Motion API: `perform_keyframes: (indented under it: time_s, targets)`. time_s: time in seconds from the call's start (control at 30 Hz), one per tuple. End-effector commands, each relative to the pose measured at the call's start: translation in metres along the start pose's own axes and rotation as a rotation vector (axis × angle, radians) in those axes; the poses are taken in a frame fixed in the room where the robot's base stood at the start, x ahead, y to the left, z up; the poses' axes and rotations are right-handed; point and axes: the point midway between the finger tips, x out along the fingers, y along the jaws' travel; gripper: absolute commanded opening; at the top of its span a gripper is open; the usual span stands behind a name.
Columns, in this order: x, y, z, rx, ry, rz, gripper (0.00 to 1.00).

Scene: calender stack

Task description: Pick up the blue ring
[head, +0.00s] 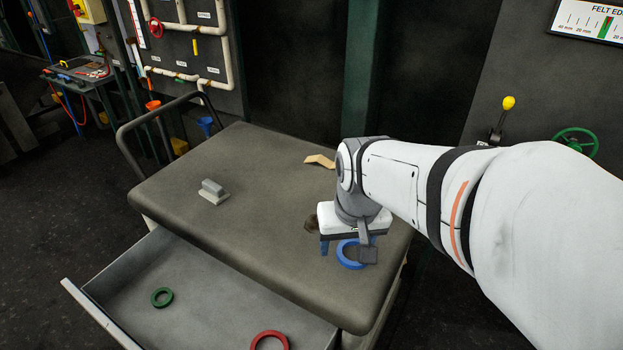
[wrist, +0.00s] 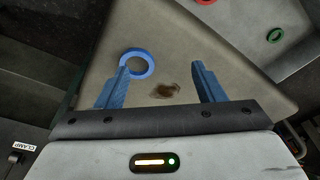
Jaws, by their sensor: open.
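The blue ring (head: 343,262) lies flat near the front right edge of the cart's grey top. My gripper (head: 347,246) is over it, and part of the ring is hidden behind the gripper. In the wrist view the jaws (wrist: 160,68) are open with nothing held. There the blue ring (wrist: 150,61) is beyond the left finger's tip, which overlaps its lower left edge. The ring is off to the left of the middle of the gap. I cannot tell how high the fingers are above the top.
A grey block (head: 213,192) and a tan angled piece (head: 320,161) lie on the cart top (head: 260,235). An open drawer (head: 205,311) in front holds a green ring (head: 155,302) and a red ring (head: 281,336).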

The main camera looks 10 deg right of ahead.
Motion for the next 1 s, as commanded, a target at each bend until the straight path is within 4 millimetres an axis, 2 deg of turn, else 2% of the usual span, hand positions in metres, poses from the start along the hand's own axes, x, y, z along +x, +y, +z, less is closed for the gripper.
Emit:
perform_keyframes:
  time_s: [0.07, 0.3, 0.4, 0.5, 0.7, 1.0]
  targets:
    - [0.013, 0.008, -0.020, 0.090, -0.033, 0.009, 0.69]
    - [0.063, 0.037, -0.076, 0.382, -0.109, 0.040, 0.89]
    - [0.086, 0.050, -0.094, 0.488, -0.133, 0.053, 0.97]
    - [0.106, 0.060, -0.105, 0.573, -0.155, 0.065, 0.98]
    - [0.129, 0.072, -0.117, 0.662, -0.172, 0.077, 0.98]
    - [0.160, 0.074, -0.110, 0.674, -0.178, 0.079, 0.98]
